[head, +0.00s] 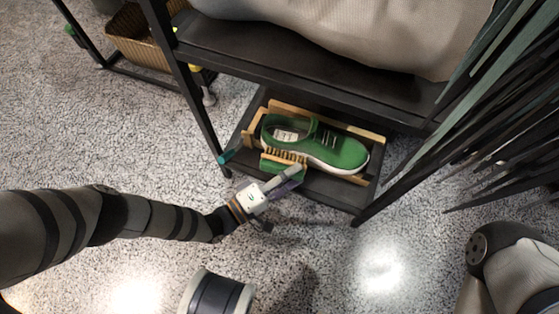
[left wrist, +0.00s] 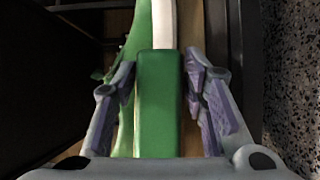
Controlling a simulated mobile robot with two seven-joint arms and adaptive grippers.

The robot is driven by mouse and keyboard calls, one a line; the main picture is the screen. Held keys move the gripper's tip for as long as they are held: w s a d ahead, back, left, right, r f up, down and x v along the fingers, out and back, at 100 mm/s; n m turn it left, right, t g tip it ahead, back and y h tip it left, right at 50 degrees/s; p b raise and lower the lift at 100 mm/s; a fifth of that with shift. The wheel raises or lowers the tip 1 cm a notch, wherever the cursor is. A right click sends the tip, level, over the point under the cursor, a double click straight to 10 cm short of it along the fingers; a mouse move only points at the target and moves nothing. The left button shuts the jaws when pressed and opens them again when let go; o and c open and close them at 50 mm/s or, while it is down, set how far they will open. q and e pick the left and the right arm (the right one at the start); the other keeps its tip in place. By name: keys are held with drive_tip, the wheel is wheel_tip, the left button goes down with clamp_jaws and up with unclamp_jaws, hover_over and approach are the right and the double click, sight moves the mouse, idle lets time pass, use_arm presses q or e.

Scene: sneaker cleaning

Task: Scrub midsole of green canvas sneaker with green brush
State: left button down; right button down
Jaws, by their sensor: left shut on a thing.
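The green canvas sneaker (head: 343,150) lies on its sole in a light wooden tray (head: 350,129) on the low dark shelf, toe to the right. Its white midsole (head: 345,169) faces the near side. The green brush (head: 270,167) is at the near heel side, its tan bristles toward the shoe. My left gripper (head: 290,178) is shut on the brush. In the left wrist view the green brush block (left wrist: 158,105) sits between the purple finger pads, with the white midsole (left wrist: 163,22) just beyond its end. Whether the bristles touch the midsole is hidden. My right gripper is out of view.
The upper shelf (head: 310,58) overhangs the shoe, with black rack legs (head: 190,95) on both sides. A teal item (head: 226,157) sticks out at the shelf's left edge. A woven basket (head: 138,38) stands at the back left. The speckled floor in front is mostly clear.

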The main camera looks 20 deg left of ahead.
sight(276, 173)
use_arm(q)
drive_tip(key=shift+w+a, duration=0.2)
drive_tip(key=shift+a, duration=1.35)
drive_tip(key=shift+s, duration=0.1)
drive_tip(key=s+p, duration=0.1)
drive_tip(key=s, duration=0.5)
drive_tip(key=shift+f, duration=0.15)
drive_tip(key=shift+s+a+p, duration=0.1)
drive_tip(key=shift+s+p, duration=0.3)
drive_tip(key=shift+s, duration=1.1)
